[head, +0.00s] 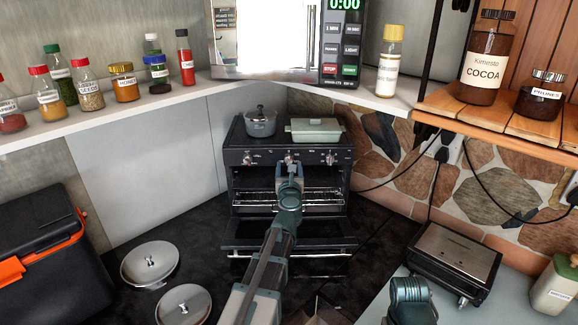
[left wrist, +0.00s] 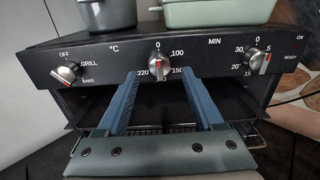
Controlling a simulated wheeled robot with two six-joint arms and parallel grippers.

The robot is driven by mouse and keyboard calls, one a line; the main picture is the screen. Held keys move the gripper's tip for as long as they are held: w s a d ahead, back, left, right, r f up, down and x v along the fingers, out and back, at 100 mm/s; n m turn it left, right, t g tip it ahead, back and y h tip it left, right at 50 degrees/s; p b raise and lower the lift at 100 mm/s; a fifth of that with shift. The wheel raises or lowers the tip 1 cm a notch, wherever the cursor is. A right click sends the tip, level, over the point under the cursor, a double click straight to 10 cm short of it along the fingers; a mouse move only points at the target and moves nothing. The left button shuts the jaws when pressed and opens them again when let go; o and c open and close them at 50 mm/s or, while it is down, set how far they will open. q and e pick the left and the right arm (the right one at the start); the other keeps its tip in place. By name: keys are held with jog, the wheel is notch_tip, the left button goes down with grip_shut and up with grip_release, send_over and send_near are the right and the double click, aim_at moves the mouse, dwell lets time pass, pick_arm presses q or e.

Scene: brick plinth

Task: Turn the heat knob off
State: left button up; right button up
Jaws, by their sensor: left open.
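The small black oven (head: 235,180) stands in the corner with its door lowered and its rack showing. Its front panel has three knobs. The heat knob (left wrist: 158,66) is the middle one, under the °C scale with 0, 100, 150 and 220. My left gripper (left wrist: 159,75) is open, with one blue finger on each side of the heat knob in the left wrist view. I cannot tell whether they touch it. In the head view my left gripper (head: 290,166) partly covers that knob. My right gripper's fingers do not show.
The grill knob (left wrist: 65,74) is to the left and the minute knob (left wrist: 257,60) to the right. A grey pot (head: 260,122) and a pale green dish (head: 316,130) stand on the oven. A panini grill (head: 452,262) stands at right; two lids (head: 150,264) lie at left.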

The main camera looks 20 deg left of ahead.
pick_arm(q)
jog(key=v, duration=1.1)
jog(key=shift+s+d, duration=0.15)
jog(key=shift+s, duration=0.1)
